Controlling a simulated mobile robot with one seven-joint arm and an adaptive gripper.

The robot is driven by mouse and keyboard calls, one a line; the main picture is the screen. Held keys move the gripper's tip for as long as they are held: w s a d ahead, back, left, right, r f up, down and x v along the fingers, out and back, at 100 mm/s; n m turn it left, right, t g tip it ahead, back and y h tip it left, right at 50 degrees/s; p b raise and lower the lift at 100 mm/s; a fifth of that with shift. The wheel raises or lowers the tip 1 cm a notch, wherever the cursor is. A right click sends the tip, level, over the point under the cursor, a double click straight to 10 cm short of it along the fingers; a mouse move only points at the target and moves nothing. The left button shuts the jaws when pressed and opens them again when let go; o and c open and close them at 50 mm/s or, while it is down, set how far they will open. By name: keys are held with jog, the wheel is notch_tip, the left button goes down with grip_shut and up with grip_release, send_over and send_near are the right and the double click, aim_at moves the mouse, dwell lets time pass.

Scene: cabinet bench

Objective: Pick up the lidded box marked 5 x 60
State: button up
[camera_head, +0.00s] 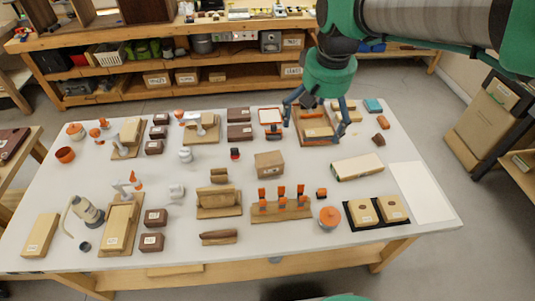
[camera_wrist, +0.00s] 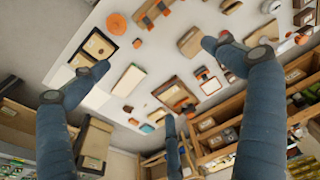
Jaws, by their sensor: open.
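The marking 5 x 60 cannot be read on any box, so I cannot tell which one it is. Labelled candidates on the white table include a brown cardboard box (camera_head: 269,164) in the middle, a long cream box (camera_head: 357,168) to its right and a tan box (camera_head: 40,235) at the front left. Small dark brown boxes (camera_head: 155,217) stand in several places on the left half and back. My gripper (camera_head: 312,128) is open and empty above a wooden tray (camera_head: 318,142) at the back right. The wrist view shows its spread fingers (camera_wrist: 155,62) with nothing between them.
A black tray (camera_head: 378,226) with two tan boxes lies at the front right, beside a white sheet (camera_head: 420,192). A wooden rack (camera_head: 281,212) with orange-topped pieces and an orange round pot (camera_head: 329,217) stand near the front. A shelf bench (camera_head: 180,62) is behind the table.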

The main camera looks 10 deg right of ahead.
jog(key=w+a+f+g+p, duration=0.1)
jog(key=w+a+f+g, duration=0.15)
jog(key=w, duration=0.55)
jog(key=g+p, duration=0.2)
send_over(269, 157)
jog(key=d, duration=0.2)
jog(key=w+f+x, duration=0.1)
jog(key=w+x, duration=0.2)
jog(key=x, duration=1.1)
jog(key=w+a+f+g, duration=0.2)
jog(key=w+a+f, duration=0.1)
jog(key=f, duration=0.7)
jog(key=shift+w+n+h+p, duration=0.4)
jog(key=shift+w+p, duration=0.05)
jog(key=shift+w, duration=0.4)
jog(key=b+x, duration=0.1)
jog(key=x, duration=0.7)
jog(key=shift+s+d+f+b, duration=0.1)
jog(key=shift+f+b, duration=0.2)
jog(key=shift+b, duration=0.05)
jog(key=shift+b+x, duration=0.85)
jog(key=shift+x, duration=1.7)
